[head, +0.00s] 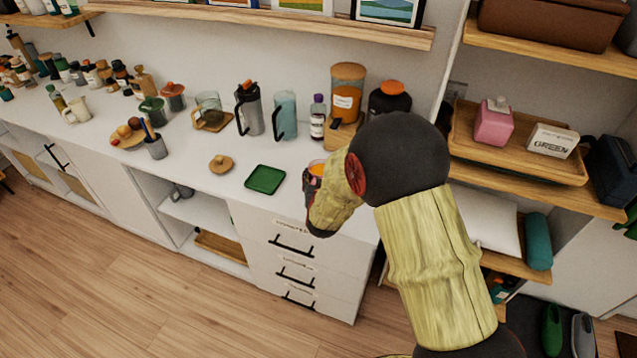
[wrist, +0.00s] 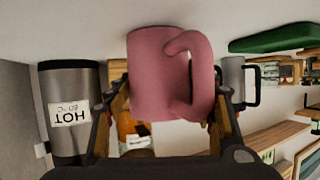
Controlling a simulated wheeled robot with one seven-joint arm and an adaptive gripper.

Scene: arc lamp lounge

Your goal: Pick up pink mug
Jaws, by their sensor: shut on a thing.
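The pink mug (wrist: 150,85) fills the upper middle of the wrist view, with its curved handle towards the right. My gripper (wrist: 160,105) has one finger on each side of the mug and is shut on it. In this view the surroundings appear upside down. In the head view my arm covers most of the gripper and I cannot make out the pink mug there. I cannot tell whether the mug's base touches the white counter.
A green tray (head: 265,179) lies on the white counter (head: 215,200), left of my arm. A grey pitcher (head: 249,110), a blue-grey pitcher (head: 285,115) and a purple-capped bottle (head: 318,118) stand behind. A silver tumbler marked HOT (wrist: 70,90) is near the gripper.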

